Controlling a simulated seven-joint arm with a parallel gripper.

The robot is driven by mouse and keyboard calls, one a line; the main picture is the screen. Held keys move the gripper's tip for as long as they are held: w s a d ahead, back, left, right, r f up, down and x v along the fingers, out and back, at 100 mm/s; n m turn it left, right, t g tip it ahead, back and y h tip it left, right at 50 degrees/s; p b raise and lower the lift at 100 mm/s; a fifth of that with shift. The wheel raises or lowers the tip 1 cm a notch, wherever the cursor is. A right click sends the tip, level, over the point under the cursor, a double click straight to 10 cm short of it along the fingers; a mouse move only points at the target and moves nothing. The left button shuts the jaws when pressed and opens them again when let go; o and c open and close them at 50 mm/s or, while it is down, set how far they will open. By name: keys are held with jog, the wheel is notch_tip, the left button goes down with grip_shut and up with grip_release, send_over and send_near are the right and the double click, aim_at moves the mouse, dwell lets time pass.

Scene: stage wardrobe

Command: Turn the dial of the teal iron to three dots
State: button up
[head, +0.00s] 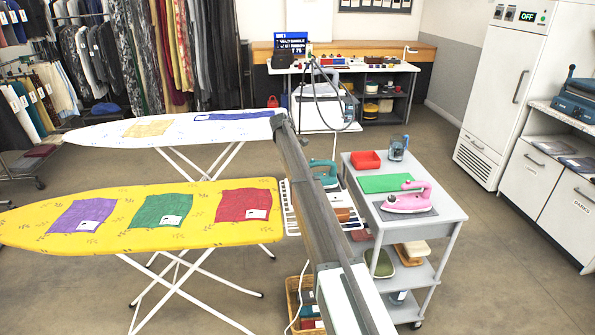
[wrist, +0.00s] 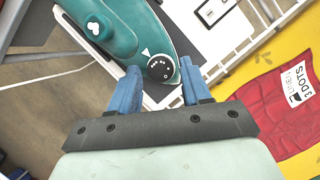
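The teal iron (wrist: 120,32) fills the upper left of the wrist view. It also shows in the head view (head: 325,173), partly hidden behind my arm. Its round black dial (wrist: 161,67) has white dots around its face, and a white triangle mark sits on the teal body at its upper left. I cannot tell which dots line up with the triangle. My gripper (wrist: 160,68) is open, with one blue finger on either side of the dial. I cannot tell whether the fingers touch it. The head view does not show the fingers.
A red cloth (wrist: 285,112), labelled linen 3 dots, lies on the yellow ironing board (head: 30,220). A white ironing board (head: 100,133) stands behind.

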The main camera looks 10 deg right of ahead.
jog(key=shift+o, duration=0.8)
jog(key=v, duration=1.4)
jog(key=shift+s, duration=0.1)
